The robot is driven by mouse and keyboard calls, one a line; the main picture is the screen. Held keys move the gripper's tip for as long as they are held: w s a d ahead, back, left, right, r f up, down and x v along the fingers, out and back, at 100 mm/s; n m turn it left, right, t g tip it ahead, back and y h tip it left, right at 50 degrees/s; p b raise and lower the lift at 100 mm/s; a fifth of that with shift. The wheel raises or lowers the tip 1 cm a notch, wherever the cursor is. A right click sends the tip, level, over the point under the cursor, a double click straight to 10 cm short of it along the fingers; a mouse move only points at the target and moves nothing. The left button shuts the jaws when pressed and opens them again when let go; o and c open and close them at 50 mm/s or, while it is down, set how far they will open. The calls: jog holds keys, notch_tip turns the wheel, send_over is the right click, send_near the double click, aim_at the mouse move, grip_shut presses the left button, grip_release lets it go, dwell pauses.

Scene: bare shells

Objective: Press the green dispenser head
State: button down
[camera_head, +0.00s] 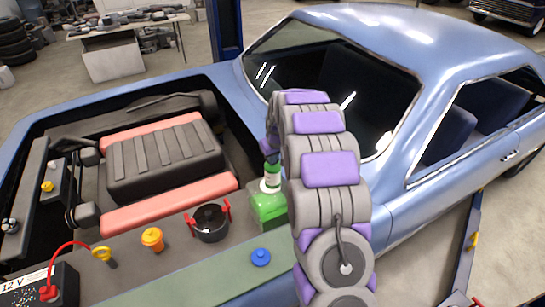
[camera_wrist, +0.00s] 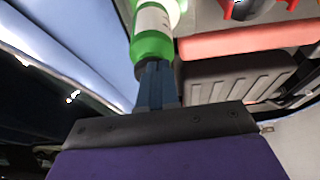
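The green dispenser head (camera_head: 271,170) tops a green container (camera_head: 267,207) in the engine bay, just left of my arm. In the wrist view, the green head (camera_wrist: 152,46) has a white label band and lies straight ahead of the fingertips. My gripper (camera_wrist: 155,68) shows as blue fingers close together, with nothing seen between them. The tips meet the edge of the green head in the picture; I cannot tell whether they touch it. In the head view, my arm hides most of the gripper.
A dark pot with red handles (camera_head: 210,222) stands left of the container. An orange cap (camera_head: 152,239), a blue cap (camera_head: 260,257) and a 12 V battery (camera_head: 45,288) are nearer. The black engine cover (camera_head: 165,160) lies left; the windshield (camera_head: 335,85) is behind.

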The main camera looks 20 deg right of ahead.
jog(key=shift+s, duration=0.1)
jog(key=shift+a+r, duration=0.1)
jog(key=shift+r, duration=0.15)
jog(key=w+v, duration=0.1)
jog(key=v, duration=1.2)
jog(key=shift+r, duration=0.25)
jog(key=shift+d, duration=0.2)
jog(key=shift+a, duration=0.15)
jog(key=r+p, duration=0.2)
jog(key=p, duration=0.1)
jog(key=shift+w+a, duration=0.35)
jog(key=shift+w, duration=0.05)
